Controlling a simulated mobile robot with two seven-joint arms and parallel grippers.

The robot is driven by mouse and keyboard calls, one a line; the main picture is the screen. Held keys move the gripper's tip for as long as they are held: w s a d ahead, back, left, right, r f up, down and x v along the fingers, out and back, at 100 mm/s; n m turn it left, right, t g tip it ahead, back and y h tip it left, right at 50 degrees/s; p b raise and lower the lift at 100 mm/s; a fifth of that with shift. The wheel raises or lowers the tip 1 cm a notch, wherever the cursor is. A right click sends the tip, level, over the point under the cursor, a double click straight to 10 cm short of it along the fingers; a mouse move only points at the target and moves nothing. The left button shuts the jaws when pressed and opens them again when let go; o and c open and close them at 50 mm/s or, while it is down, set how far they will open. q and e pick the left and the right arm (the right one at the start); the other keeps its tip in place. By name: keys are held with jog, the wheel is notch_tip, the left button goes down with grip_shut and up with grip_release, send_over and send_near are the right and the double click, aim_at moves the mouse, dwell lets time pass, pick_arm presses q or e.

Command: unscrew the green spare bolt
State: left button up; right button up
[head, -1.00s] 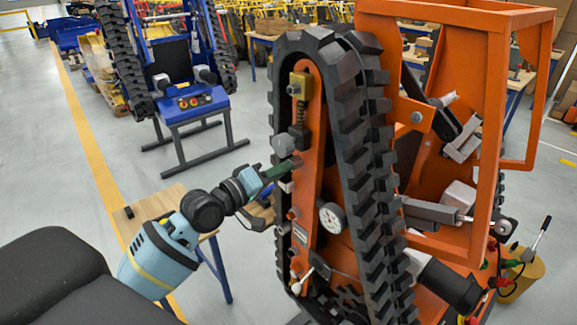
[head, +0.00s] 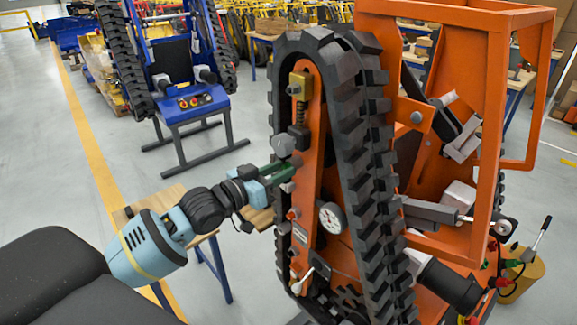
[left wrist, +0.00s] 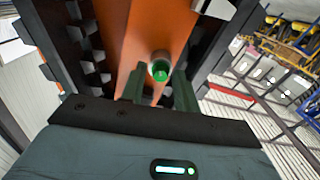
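The green spare bolt (left wrist: 160,70) shows in the left wrist view, its round green end in a pale collar on the orange side plate (left wrist: 158,30) of the tracked carrier. My left gripper (left wrist: 160,84) is open, with one dark green finger to each side of the bolt. The bolt lies in the gap near the fingertips; I cannot tell whether either finger touches it. In the head view my left gripper (head: 280,172) is at the left edge of the orange plate (head: 309,190), and the bolt cannot be made out there. My right gripper is not in view.
A grey hex head (head: 283,146) sits just above the gripper, and a red-tipped fitting (head: 292,214) and a dial gauge (head: 332,217) lie below. The black track (head: 365,170) stands close on the right. A wooden-topped table (head: 160,203) is behind my left arm.

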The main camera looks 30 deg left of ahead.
pick_arm(q)
jog(key=m, duration=0.6)
jog(key=shift+m, duration=0.4)
jog(key=m, duration=1.2)
jog(key=shift+m, duration=0.3)
